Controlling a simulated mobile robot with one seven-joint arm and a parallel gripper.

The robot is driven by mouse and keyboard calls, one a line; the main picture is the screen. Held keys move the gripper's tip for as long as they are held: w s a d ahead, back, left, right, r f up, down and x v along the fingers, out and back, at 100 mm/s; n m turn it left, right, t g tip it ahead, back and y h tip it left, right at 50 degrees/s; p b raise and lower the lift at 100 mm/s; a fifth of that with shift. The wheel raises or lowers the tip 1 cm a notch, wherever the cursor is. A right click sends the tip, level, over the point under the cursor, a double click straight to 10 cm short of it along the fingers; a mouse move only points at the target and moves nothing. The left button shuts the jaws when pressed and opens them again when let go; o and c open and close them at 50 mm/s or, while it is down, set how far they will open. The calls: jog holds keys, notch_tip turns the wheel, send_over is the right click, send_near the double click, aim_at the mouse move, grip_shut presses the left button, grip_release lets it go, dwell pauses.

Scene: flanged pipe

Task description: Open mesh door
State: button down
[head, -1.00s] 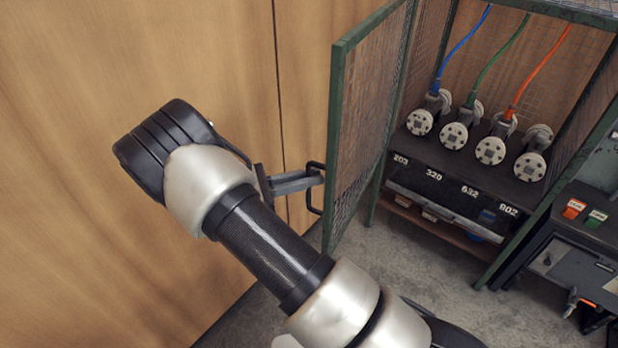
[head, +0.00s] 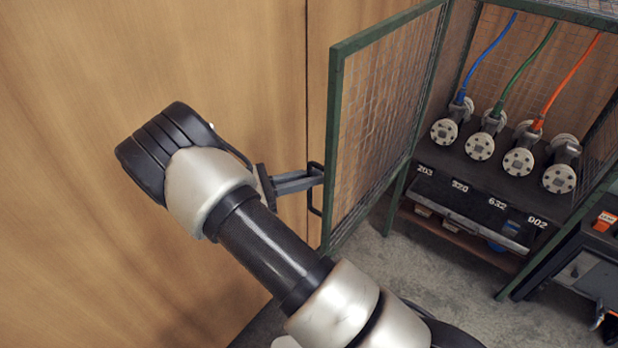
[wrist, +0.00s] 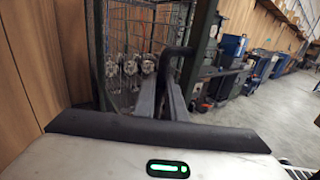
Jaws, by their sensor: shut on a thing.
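The mesh door (head: 385,110), a green frame with wire mesh, stands swung wide open on the left side of the green cage. Its dark handle (head: 314,190) is on the door's outer edge. My gripper (head: 316,178) is shut on this handle, reaching it from the left. In the wrist view the fingers (wrist: 160,100) close around the dark handle (wrist: 178,52), and the mesh door (wrist: 126,40) shows just behind. The exact contact of the fingertips is small in the head view.
Inside the cage are several flanged pipes (head: 480,146) with blue, green and orange hoses, above a numbered black shelf (head: 470,195). A wooden wall (head: 80,70) stands close behind the door and my arm. A dark cart (head: 590,255) is at right. Grey floor (head: 420,270) is clear in front.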

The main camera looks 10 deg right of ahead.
jog(key=shift+w+a, duration=0.1)
jog(key=shift+w, duration=0.1)
dwell(0.3)
jog(key=c, duration=1.8)
grip_release()
jog(key=shift+s, duration=0.1)
jog(key=a, duration=0.5)
jog(key=s+a, duration=0.1)
jog(key=a, duration=0.1)
jog(key=shift+a, duration=0.25)
